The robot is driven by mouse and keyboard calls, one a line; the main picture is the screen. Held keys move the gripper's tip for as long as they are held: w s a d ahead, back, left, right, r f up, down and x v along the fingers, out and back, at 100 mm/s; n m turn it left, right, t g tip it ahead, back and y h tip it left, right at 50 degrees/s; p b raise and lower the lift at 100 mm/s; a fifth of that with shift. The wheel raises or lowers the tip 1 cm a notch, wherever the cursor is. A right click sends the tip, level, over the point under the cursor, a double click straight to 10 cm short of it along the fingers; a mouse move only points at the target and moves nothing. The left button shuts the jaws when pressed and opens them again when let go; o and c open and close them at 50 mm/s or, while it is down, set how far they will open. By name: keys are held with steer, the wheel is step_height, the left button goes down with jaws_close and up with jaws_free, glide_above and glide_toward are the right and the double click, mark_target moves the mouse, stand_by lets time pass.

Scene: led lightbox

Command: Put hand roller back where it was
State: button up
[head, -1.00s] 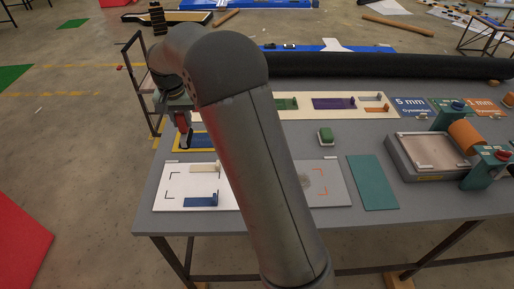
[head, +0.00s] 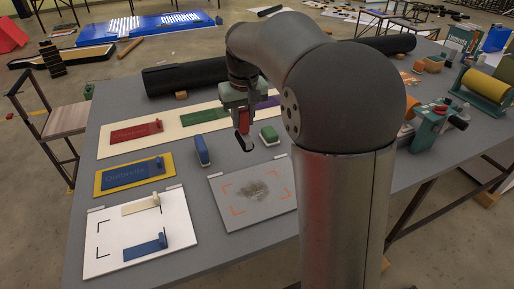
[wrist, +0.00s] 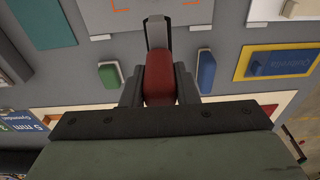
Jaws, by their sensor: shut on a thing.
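My gripper (head: 241,108) is shut on the hand roller (head: 243,124), a red piece with a dark looped end pointing down. In the head view, it hangs above the grey table, between a blue block (head: 202,150) and a green block (head: 269,136). In the wrist view, the red roller (wrist: 160,84) sits between the two dark fingers of the gripper (wrist: 160,92), with its grey end pointing toward the grey board. I cannot tell its exact height above the table.
A grey board (head: 222,200) with orange corner marks and a dark smudge lies in front of the blocks. A white board (head: 100,264) and a yellow-framed blue plate (head: 104,185) lie to the left. A long black roll (head: 185,76) lies behind. Bare table shows around the blocks.

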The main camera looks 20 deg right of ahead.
steer(key=shift+w+f+p, duration=1.35)
steer(key=shift+w+f, duration=1.9)
steer(key=shift+w, duration=0.2)
steer(key=shift+w+f+p, duration=1.35)
steer(key=shift+w+f, duration=1.85)
steer(key=shift+w, duration=0.25)
steer(key=shift+f, duration=0.2)
steer(key=o, duration=1)
steer(key=shift+o, duration=0.2)
steer(key=shift+r, duration=0.1)
